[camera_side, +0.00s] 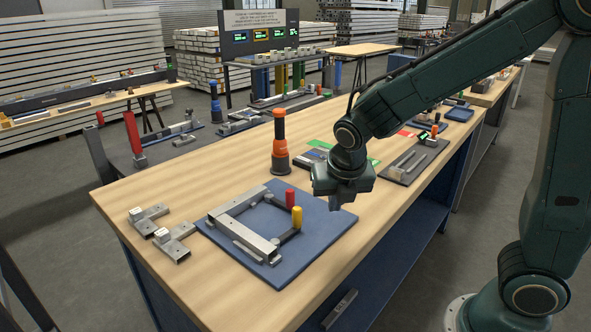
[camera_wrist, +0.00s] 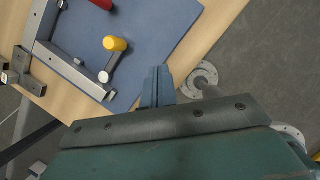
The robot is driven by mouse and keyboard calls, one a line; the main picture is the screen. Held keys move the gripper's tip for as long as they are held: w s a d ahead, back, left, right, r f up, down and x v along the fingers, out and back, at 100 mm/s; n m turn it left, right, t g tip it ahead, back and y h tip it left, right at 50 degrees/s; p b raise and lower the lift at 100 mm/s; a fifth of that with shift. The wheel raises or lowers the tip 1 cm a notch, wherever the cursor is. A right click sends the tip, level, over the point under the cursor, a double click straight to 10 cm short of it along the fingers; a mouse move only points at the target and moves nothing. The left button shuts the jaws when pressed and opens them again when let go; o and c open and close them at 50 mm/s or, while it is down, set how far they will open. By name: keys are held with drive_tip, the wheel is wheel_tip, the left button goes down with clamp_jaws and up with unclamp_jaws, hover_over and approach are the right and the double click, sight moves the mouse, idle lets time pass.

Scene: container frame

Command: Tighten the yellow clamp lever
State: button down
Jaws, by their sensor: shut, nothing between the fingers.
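The yellow clamp lever (camera_side: 297,217) stands on a grey arm by the metal frame (camera_side: 243,238) on the blue mat (camera_side: 330,228). The red lever (camera_side: 290,198) stands just behind it. In the wrist view the yellow lever (camera_wrist: 115,44) shows left of my gripper, with the red lever (camera_wrist: 102,4) at the top edge. My gripper (camera_side: 335,203) is above the mat's right side, to the right of both levers and apart from them. Its shut fingers (camera_wrist: 158,72) show in the wrist view with nothing between them.
Two metal brackets (camera_side: 150,217) lie left of the mat. An orange and black tool (camera_side: 280,145) stands upright behind it. A dark tray with metal parts (camera_side: 412,160) lies at the right. The bench's near front strip (camera_side: 215,290) is bare.

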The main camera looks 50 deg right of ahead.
drive_tip(key=shift+s+r, duration=0.25)
drive_tip(key=shift+r, duration=0.4)
drive_tip(key=shift+s+r, duration=0.3)
drive_tip(key=shift+r, duration=0.35)
drive_tip(key=shift+s+r, duration=0.25)
drive_tip(key=shift+r, duration=0.4)
drive_tip(key=s+r+m+t+y, duration=0.1)
drive_tip(key=s+r+m, duration=0.2)
drive_tip(key=s+m, duration=0.4)
drive_tip(key=s+r+m+t+y, duration=0.1)
drive_tip(key=s+r+m, duration=0.3)
drive_tip(key=m, duration=1.6)
drive_tip(key=s, duration=0.4)
drive_tip(key=shift+s+a+m+y, duration=0.25)
drive_tip(key=shift+s+m+y, duration=0.05)
drive_tip(key=shift+m+y, duration=0.1)
